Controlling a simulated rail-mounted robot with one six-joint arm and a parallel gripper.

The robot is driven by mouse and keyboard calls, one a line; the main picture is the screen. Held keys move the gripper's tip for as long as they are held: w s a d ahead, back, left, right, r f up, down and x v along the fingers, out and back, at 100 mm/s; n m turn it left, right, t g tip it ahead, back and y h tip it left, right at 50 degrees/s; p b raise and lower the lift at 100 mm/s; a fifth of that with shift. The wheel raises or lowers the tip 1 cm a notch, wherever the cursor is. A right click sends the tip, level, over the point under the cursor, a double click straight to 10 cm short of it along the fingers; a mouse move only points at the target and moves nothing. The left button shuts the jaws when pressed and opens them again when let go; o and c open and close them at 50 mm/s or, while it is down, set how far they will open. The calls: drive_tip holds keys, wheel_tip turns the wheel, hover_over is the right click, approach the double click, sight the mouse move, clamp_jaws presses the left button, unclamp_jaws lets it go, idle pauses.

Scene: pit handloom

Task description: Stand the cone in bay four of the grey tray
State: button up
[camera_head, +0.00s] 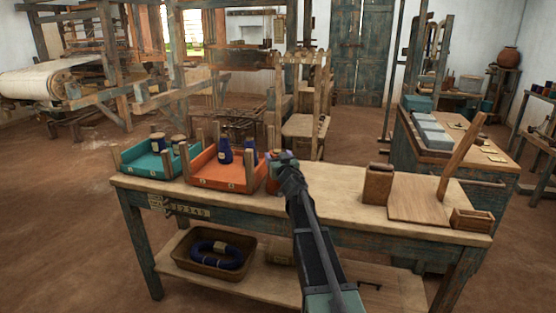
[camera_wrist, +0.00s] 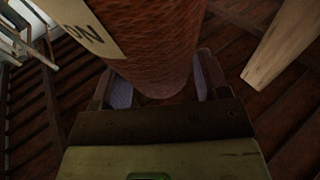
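A reddish-orange thread cone (camera_wrist: 150,40) with a pale label fills the upper middle of the wrist view, between the two fingers of my gripper (camera_wrist: 163,92). The fingers lie against both its sides, so my gripper appears shut on it. In the head view my gripper (camera_head: 281,163) is at the right end of the orange tray, over the bench, and a reddish part of the cone (camera_head: 272,185) shows beside it. A grey tray-like row of flat sections (camera_head: 432,133) lies on the bench at the right; its bay numbers are too small to read.
A teal tray (camera_head: 135,172) and an orange tray (camera_head: 215,184) holding dark cones (camera_head: 225,150) stand on the front bench (camera_head: 335,200). A wooden box (camera_head: 378,185), a board with a leaning post (camera_head: 460,158) and a small box (camera_head: 473,219) stand right. Bench middle is clear.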

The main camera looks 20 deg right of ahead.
drive_tip(key=shift+o, duration=1.2)
drive_tip(key=s+a+f+b, duration=0.1)
drive_tip(key=s, duration=1)
drive_tip(key=shift+s+a+f, duration=0.25)
drive_tip(key=shift+s, duration=0.15)
